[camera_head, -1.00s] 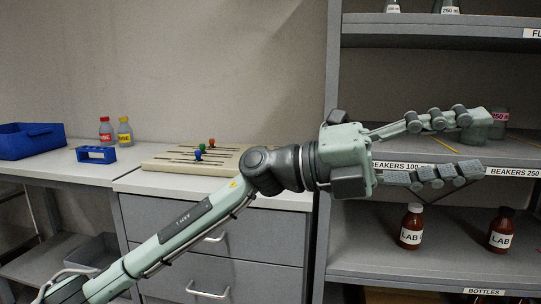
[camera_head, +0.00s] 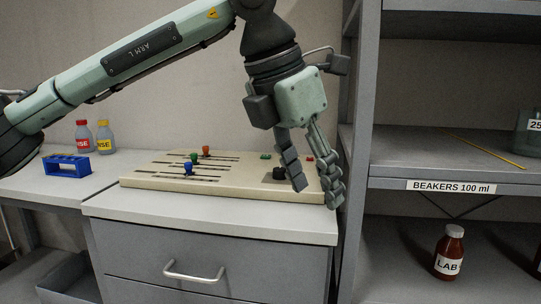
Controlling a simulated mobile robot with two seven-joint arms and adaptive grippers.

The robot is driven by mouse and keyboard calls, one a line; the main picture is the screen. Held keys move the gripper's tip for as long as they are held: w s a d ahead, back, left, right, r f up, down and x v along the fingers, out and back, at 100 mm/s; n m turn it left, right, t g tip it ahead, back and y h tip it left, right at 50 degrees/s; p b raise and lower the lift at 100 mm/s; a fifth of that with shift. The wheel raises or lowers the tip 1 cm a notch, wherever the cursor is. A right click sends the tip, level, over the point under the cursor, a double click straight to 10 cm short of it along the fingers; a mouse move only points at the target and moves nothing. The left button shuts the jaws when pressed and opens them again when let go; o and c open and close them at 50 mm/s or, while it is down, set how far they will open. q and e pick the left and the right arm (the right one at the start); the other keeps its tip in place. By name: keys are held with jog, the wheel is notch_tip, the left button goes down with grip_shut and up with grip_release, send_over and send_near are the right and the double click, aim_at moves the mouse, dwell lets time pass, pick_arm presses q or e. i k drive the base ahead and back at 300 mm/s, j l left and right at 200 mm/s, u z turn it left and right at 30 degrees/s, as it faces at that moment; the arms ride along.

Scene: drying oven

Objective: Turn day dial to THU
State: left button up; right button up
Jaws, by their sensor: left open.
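A beige control panel (camera_head: 150,181) lies on the white counter. It has several slots with a blue slider knob (camera_head: 188,168), a green one (camera_head: 194,158) and an orange-red one (camera_head: 206,151). A black dial (camera_head: 279,173) sits at its right part, partly hidden by a finger of my left gripper (camera_head: 317,196). That gripper points down over the panel's right end, open, with its fingers apart and nothing between them. The dial's markings cannot be read. My right gripper is out of view.
A green button (camera_head: 265,156) and a red button (camera_head: 310,158) sit at the panel's back right. A metal shelf (camera_head: 365,120) stands close on the right, with a brown bottle (camera_head: 449,252). A blue rack (camera_head: 67,166) and two bottles stand at the left.

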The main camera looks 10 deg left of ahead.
aim_at(278, 172)
jog(key=i+j, duration=0.3)
jog(key=i, duration=0.15)
jog(key=i+j, duration=0.25)
jog(key=i, duration=0.15)
